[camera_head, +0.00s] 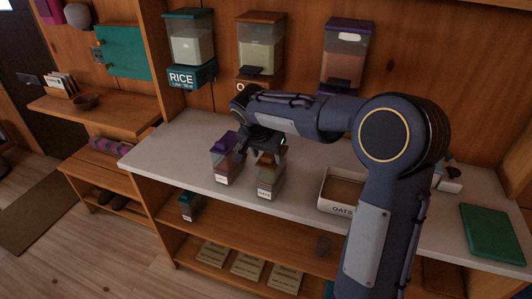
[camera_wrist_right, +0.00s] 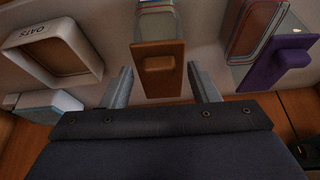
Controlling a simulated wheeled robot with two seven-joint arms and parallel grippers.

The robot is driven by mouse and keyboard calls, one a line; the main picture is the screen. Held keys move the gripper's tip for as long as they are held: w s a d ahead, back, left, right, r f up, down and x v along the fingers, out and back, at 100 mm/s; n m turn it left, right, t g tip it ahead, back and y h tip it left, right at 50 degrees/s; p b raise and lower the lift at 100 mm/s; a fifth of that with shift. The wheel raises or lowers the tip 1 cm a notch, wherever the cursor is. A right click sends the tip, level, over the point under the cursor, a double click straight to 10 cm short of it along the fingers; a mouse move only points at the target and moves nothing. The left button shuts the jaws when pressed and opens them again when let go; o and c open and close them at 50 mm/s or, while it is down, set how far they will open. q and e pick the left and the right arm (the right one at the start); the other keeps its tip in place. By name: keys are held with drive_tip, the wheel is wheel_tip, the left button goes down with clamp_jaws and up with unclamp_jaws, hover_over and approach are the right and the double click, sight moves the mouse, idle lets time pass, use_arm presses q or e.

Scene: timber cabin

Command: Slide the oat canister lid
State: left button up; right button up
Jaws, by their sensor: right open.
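A small clear canister with an orange lid (camera_head: 269,180) stands on the pale counter; its label is too small to read. My right gripper (camera_head: 263,148) is over it and hides part of its top. In the right wrist view the orange lid (camera_wrist_right: 158,60) with its raised grip lies between the two spread fingers, with a gap on each side. The right gripper (camera_wrist_right: 163,84) is open and empty. A similar canister with a purple lid (camera_head: 226,163) stands just left of it, and also shows in the right wrist view (camera_wrist_right: 270,62). My left gripper is out of view.
A white box marked OATS (camera_head: 335,209) stands to the right on the counter (camera_head: 185,140); a green flat item (camera_head: 492,232) lies farther right. Teal RICE (camera_head: 190,42), orange (camera_head: 261,45) and purple (camera_head: 344,55) dispensers hang on the back wall. The counter's left end is clear.

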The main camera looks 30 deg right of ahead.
drive_tip(key=shift+d+f, duration=0.1)
drive_tip(key=shift+f, duration=0.1)
drive_tip(key=shift+c, duration=0.4)
clamp_jaws()
drive_tip(key=w+d, duration=0.2)
drive_tip(key=w+d+p, duration=0.1)
drive_tip(key=w+d, duration=0.1)
drive_tip(key=d, duration=0.1)
drive_tip(key=shift+d, duration=0.15)
drive_tip(key=shift+o, duration=0.4)
unclamp_jaws()
drive_tip(key=v, duration=0.8)
drive_tip(key=shift+b, duration=0.35)
